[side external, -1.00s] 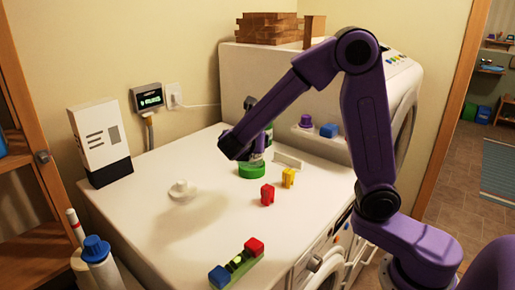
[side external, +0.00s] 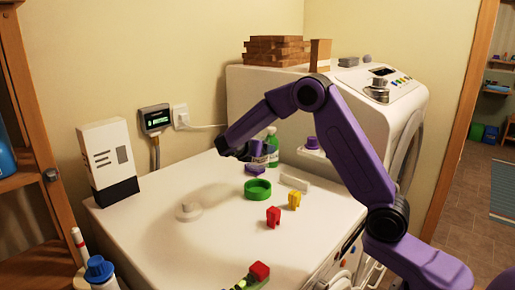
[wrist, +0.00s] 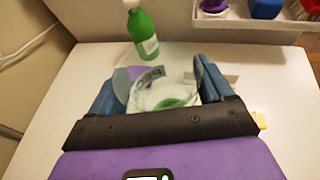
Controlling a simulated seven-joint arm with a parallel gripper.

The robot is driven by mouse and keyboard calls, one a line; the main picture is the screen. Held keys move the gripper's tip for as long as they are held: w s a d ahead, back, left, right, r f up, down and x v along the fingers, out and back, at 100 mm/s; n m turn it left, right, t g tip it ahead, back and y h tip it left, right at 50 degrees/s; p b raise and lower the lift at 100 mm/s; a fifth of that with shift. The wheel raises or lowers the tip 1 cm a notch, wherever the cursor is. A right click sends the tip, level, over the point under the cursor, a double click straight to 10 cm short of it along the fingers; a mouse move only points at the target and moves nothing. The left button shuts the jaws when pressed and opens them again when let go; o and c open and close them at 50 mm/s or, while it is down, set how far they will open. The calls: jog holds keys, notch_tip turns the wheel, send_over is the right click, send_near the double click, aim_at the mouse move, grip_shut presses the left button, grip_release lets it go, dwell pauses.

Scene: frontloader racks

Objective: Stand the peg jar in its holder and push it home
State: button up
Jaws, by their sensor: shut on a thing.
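My gripper (side external: 257,152) is shut on the peg jar, above the white machine top. In the wrist view the clear jar (wrist: 150,82) with a pale label sits between the blue fingers (wrist: 157,88). In the side view the arm and fingers mostly hide it. The round green holder (side external: 257,190) lies on the top, below and in front of my gripper. Green shows through the jar (wrist: 172,103) in the wrist view. The jar looks apart from the holder; its exact alignment is unclear.
Red (side external: 273,217) and yellow (side external: 295,200) pieces stand in front, with a white bar (side external: 294,182) behind. A white knobbed disc (side external: 188,211) lies left; the left-front top is clear.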

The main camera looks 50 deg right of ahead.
aim_at(258, 163)
jog(key=shift+f, duration=0.1)
jog(key=shift+f, duration=2.8)
jog(key=shift+f, duration=2.15)
jog(key=o, duration=1)
jog(key=shift+a, duration=0.1)
jog(key=v, duration=1.7)
jog(key=shift+s+a, duration=0.1)
jog(key=s+a+m+g+y, duration=0.1)
jog(key=s+m+y, duration=0.3)
jog(key=s, duration=1.4)
jog(key=s+a+m+g+y, duration=0.1)
jog(key=s+m+y, duration=0.3)
jog(key=s+y, duration=0.5)
jog(key=s+g, duration=0.1)
jog(key=s, duration=0.8)
jog(key=shift+s+a+f, duration=0.25)
jog(key=shift+a+f, duration=0.15)
